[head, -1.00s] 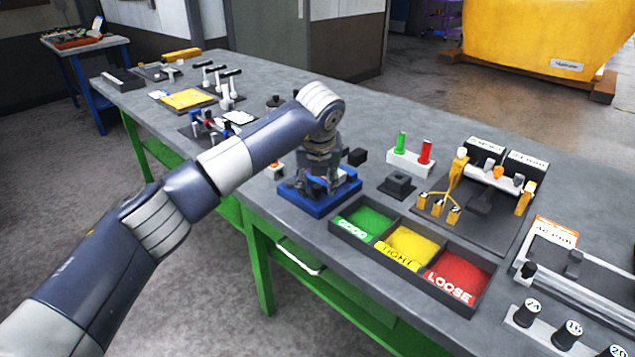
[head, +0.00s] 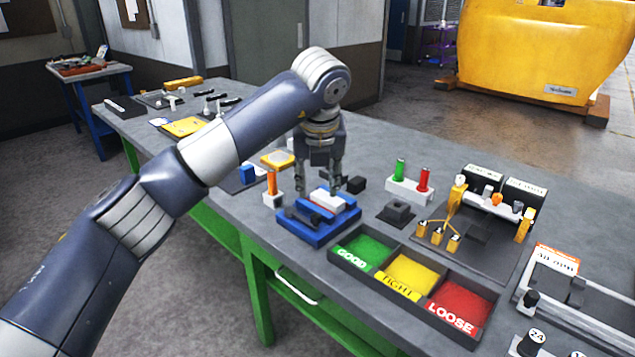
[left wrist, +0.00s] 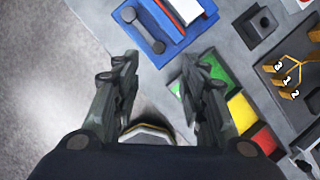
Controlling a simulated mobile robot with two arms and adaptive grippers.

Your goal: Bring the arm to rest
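My left gripper (head: 318,191) points down over the blue fixture (head: 290,230) on the workbench. Its two fingers are apart with nothing between them, and they look raised clear of the fixture. In the left wrist view the fingers of the left gripper (left wrist: 158,60) are spread with bare floor and bench edge between them. A dark dumbbell-shaped part (left wrist: 142,30) lies in the blue fixture, beside a white block with red on it (left wrist: 188,10). My right gripper is in neither view.
A tray with green, yellow and red compartments (head: 345,262) stands right of the fixture. An orange peg in a white holder (head: 272,190) stands to the left. A green and a red peg stand in a white block (head: 408,189). The front bench edge is close by.

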